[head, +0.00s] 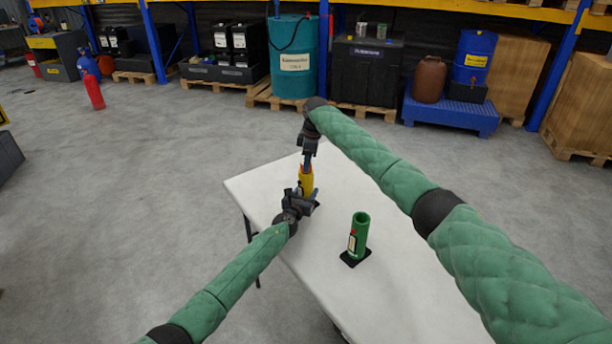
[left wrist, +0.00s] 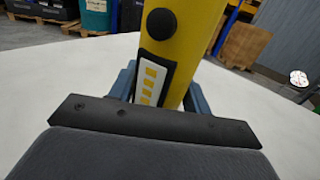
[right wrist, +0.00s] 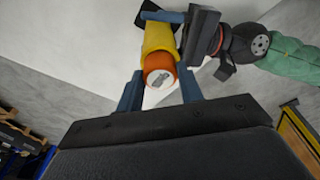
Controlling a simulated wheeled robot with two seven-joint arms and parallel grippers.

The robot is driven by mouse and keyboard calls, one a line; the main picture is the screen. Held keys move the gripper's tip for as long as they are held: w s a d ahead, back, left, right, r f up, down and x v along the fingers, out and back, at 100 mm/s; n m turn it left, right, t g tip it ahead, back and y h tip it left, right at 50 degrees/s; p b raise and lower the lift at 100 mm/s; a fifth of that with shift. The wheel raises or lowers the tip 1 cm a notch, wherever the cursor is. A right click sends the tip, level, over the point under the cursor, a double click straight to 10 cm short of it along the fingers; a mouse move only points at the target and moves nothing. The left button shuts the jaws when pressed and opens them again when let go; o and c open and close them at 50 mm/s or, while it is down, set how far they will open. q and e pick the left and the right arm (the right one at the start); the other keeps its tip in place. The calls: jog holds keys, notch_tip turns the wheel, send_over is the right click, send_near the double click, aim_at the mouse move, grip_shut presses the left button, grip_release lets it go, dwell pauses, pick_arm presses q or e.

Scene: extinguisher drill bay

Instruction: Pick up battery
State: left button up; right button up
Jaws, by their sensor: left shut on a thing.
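My left gripper (head: 303,198) is shut on a yellow cylinder (head: 307,182), held roughly upright over the white table's far part. In the left wrist view the yellow cylinder (left wrist: 181,40) has a black button and a white-and-yellow panel. In the right wrist view it has an orange end (right wrist: 160,71) around a white round face with a grey mark (right wrist: 160,78). I cannot tell whether that face is the battery. My right gripper (head: 307,161) points down above this end. Its fingers (right wrist: 160,91) are open on either side of it, with gaps showing.
A green tube (head: 359,237) with an open top and a label stands on a black base (head: 355,258) on the white table (head: 400,305). The table's front is clear. Drums and boxes on pallets line the back. A red cylinder (head: 94,92) is on the floor at left.

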grip_shut()
jog(key=shift+r, duration=0.15)
notch_tip(320, 180, up, 10)
dwell(0.3)
pick_arm(q)
jog(key=o, duration=1.4)
